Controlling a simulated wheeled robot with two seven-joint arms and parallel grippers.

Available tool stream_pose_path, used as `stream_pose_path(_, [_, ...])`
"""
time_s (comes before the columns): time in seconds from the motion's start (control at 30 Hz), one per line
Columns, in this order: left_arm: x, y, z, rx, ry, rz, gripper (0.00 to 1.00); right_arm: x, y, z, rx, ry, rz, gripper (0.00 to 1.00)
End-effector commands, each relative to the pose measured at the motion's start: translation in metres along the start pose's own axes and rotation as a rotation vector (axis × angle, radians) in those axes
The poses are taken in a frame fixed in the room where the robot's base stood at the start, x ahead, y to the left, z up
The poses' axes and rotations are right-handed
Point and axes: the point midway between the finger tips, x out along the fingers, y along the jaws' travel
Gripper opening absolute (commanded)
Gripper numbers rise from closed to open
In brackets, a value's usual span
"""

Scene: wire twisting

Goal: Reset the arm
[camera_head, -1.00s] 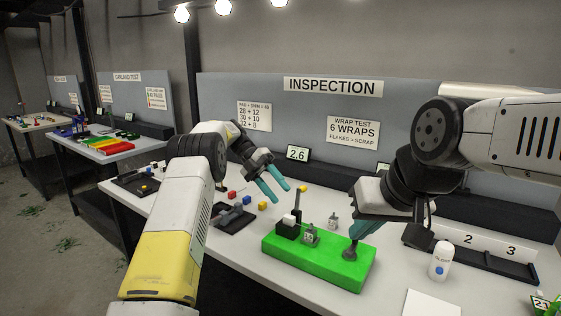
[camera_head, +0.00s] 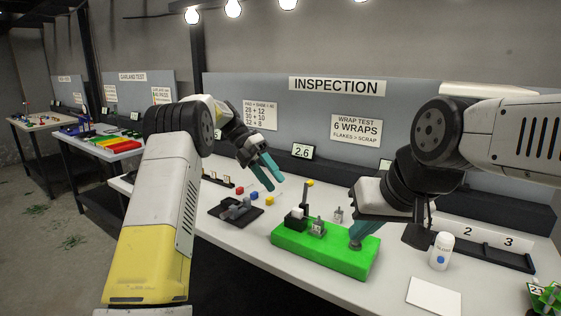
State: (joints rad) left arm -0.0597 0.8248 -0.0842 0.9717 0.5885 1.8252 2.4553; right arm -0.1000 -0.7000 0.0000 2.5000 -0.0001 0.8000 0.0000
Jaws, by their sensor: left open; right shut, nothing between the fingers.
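My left gripper (camera_head: 266,176) has teal fingers, which are apart and empty.
A black tray with grey parts (camera_head: 236,211) lies left of the block, near red, blue and yellow cubes (camera_head: 269,201). A white bottle (camera_head: 441,251) and a paper sheet (camera_head: 434,296) are at the right. A numbered rack (camera_head: 488,242) stands behind. A 2.6 display (camera_head: 303,151) stands at the back.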

Motion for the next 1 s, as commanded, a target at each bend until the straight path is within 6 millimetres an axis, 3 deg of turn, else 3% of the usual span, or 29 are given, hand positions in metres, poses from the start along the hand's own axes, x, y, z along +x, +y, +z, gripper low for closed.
stream_pose_path(0.27, [-0.029,-0.043,-0.036,0.382,-0.047,0.171,0.43,0.000,0.000,0.000,0.000,0.000,0.000,0.00])
stream_pose_path(0.5, [-0.044,-0.089,-0.103,0.926,0.012,0.433,0.43,0.000,0.000,0.000,0.000,0.000,0.000,0.00])
stream_pose_path(0.77, [-0.033,-0.121,-0.187,1.525,0.255,0.712,0.43,0.000,0.000,0.000,0.000,0.000,0.000,0.00])
stream_pose_path(1.0, [-0.001,-0.130,-0.262,2.031,0.656,0.912,0.43,0.000,0.000,0.000,0.000,0.000,0.000,0.00])
